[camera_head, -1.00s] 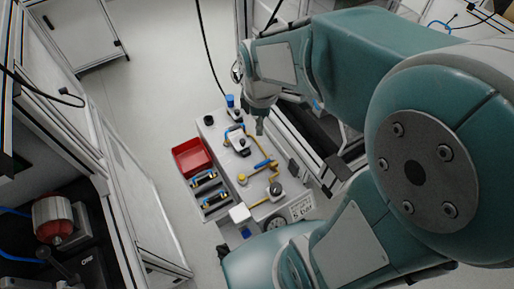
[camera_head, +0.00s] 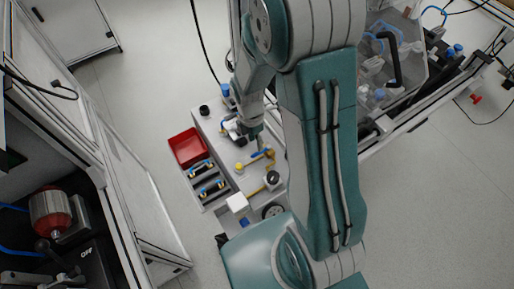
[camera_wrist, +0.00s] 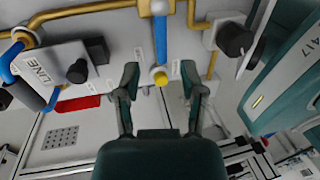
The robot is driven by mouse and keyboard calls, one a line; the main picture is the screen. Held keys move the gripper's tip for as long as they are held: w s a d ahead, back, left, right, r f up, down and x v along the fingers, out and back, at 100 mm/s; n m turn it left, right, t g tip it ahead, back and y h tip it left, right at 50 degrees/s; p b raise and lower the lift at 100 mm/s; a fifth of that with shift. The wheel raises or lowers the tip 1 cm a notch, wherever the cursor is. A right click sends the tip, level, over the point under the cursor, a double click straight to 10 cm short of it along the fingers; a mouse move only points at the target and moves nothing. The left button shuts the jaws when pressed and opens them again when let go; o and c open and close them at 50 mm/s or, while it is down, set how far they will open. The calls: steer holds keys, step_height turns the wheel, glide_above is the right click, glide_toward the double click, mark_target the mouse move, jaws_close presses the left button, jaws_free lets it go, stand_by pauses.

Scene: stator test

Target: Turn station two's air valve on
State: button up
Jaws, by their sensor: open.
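A valve with a blue lever (camera_wrist: 160,40) sits on a brass pipe (camera_wrist: 85,12) at the top of the wrist view; the lever points down the picture, across the pipe. In the head view this blue lever (camera_head: 260,154) lies just below my gripper (camera_head: 258,141). In the wrist view my gripper (camera_wrist: 161,82) is open and empty. Which valve belongs to station two is not readable here.
A black round knob (camera_wrist: 236,40) is right. In the head view a red bin (camera_head: 187,147) and black-handled slots (camera_head: 207,188) lie left of the panel (camera_head: 207,122).

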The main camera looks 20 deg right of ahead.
steer(key=shift+s+d+f, duration=0.1)
steer(key=shift+s+f, duration=0.1)
steer(key=shift+f, duration=0.8)
steer(key=shift+s+f, duration=0.2)
steer(key=shift+f, duration=0.75)
